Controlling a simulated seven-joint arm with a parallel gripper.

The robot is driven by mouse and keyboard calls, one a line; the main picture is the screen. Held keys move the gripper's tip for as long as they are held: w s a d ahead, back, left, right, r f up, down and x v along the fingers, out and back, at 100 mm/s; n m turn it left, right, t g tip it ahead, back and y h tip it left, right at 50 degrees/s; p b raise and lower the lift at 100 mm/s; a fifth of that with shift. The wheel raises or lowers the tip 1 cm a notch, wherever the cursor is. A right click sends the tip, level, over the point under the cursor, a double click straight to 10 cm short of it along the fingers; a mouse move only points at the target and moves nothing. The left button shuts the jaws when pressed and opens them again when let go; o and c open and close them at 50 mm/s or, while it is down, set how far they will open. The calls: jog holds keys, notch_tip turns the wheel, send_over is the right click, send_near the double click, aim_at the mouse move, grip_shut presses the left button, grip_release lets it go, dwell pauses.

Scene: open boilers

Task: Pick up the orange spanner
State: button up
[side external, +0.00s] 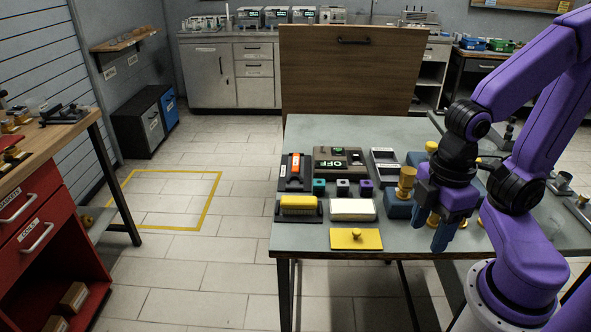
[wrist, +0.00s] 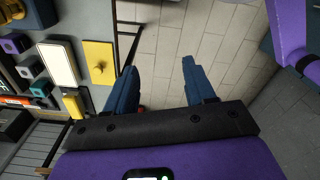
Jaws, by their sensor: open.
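An orange object (side external: 295,171), which looks like the spanner, lies in a dark tray (side external: 285,184) at the left side of the grey table. In the wrist view a bit of orange (wrist: 14,101) shows at the far left, partly cut off and too small to make out. My gripper (side external: 430,230) is at the right front of the table, well to the right of the orange object. Its two blue fingers are spread and empty, and in the wrist view (wrist: 159,68) the floor shows between them.
A brass-coloured fitting on a blue block (side external: 397,208) stands close left of my gripper. A yellow plate with a knob (side external: 355,238), a white pad (side external: 352,209), a yellow block (side external: 299,203), small cubes and a box marked OFF (side external: 330,164) crowd the table's left half.

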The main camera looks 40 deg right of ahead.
jog(key=w+a+r+m+t+h, duration=0.15)
jog(key=w+m, duration=0.35)
jog(key=w, duration=0.6)
jog(key=w+a+r+m+t+y, duration=0.15)
jog(key=w+m, duration=0.35)
jog(key=w, duration=0.6)
jog(key=m+h, duration=0.4)
jog(key=m, duration=0.8)
send_over(296, 164)
jog(key=s+a, duration=0.2)
jog(key=f, duration=1)
jog(key=shift+s+a+f, duration=0.1)
jog(key=shift+s+f, duration=0.1)
jog(key=shift+f, duration=0.2)
jog(key=shift+w+x, duration=0.2)
jog(key=shift+x, duration=2.9)
jog(key=shift+a, duration=0.1)
jog(key=shift+r, duration=0.1)
